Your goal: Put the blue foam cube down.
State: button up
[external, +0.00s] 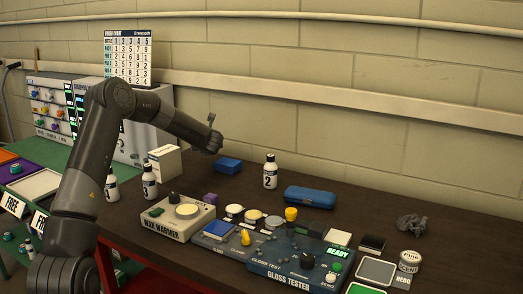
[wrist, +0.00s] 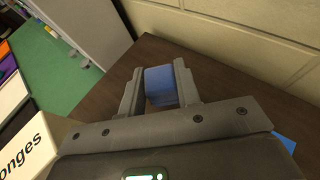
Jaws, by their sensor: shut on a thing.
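The blue foam cube (wrist: 160,84) is between the two fingers of my gripper (wrist: 160,92) in the wrist view. Both fingers press on its sides. The brown tabletop (wrist: 207,72) shows around and beyond it. I cannot tell whether the cube touches the table. In the external view my gripper (external: 211,140) is at the back of the table, above and left of a blue box (external: 228,165). The cube cannot be made out there.
A white sponges box (external: 165,161) stands left of my gripper, with a grey cabinet (external: 150,125) behind it. Bottle 2 (external: 270,172) and a blue case (external: 310,196) stand to the right. The wax warmer (external: 178,217) and gloss tester (external: 300,262) are in front.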

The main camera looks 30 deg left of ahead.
aim_at(204, 164)
jog(key=shift+w+a+f, duration=0.2)
jog(key=shift+a+f, duration=0.2)
jog(key=shift+a, duration=0.25)
jog(key=shift+f, duration=1.95)
jog(key=shift+f, duration=0.15)
jog(key=o, duration=1)
jog(key=shift+s+d+r, duration=0.15)
jog(key=shift+d+r, duration=0.05)
jog(key=shift+r, duration=0.05)
jog(key=v, duration=1.1)
jog(key=shift+s+d+r, duration=0.2)
jog(key=shift+d, duration=0.05)
